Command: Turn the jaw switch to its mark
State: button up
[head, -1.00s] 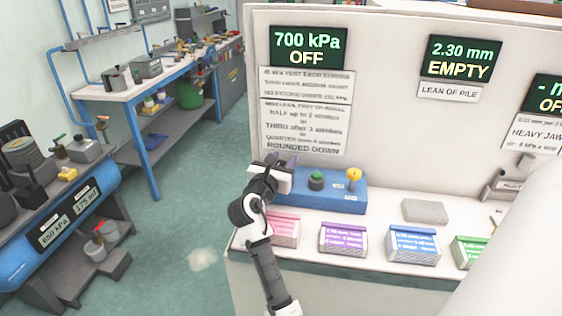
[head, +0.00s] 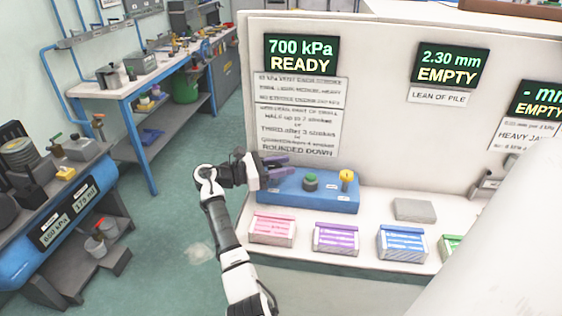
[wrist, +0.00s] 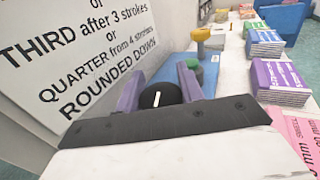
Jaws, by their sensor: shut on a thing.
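The jaw switch (wrist: 152,98) shows in the wrist view as a round black knob with a white pointer line. It sits at the left end of a blue control box (head: 318,201). My gripper (head: 280,167) has purple fingers and is at that end of the box in the head view. In the wrist view its fingers stand on either side of the knob, and it is shut on it. The white line points nearly straight up in that view. The knob is hidden in the head view, and I cannot make out its mark.
A green button (head: 310,182) and a yellow knob (head: 347,178) are on the same box. Several coloured packs line the bench front, including a pink one (head: 273,229). A grey block (head: 414,210) lies to the right. A white panel (head: 388,125) with displays stands behind.

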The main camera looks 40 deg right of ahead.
jog(key=shift+s+a+m+g+y, duration=0.1)
jog(key=shift+s+m+g+y, duration=0.1)
jog(key=shift+m+g+y, duration=0.85)
jog(key=shift+f+m+g, duration=0.1)
jog(key=shift+m+g, duration=0.15)
jog(key=shift+g, duration=0.4)
jog(key=o, duration=1)
jog(key=b+v, duration=0.5)
jog(key=v, duration=0.8)
jog(key=shift+a, duration=0.35)
jog(key=shift+w, duration=0.15)
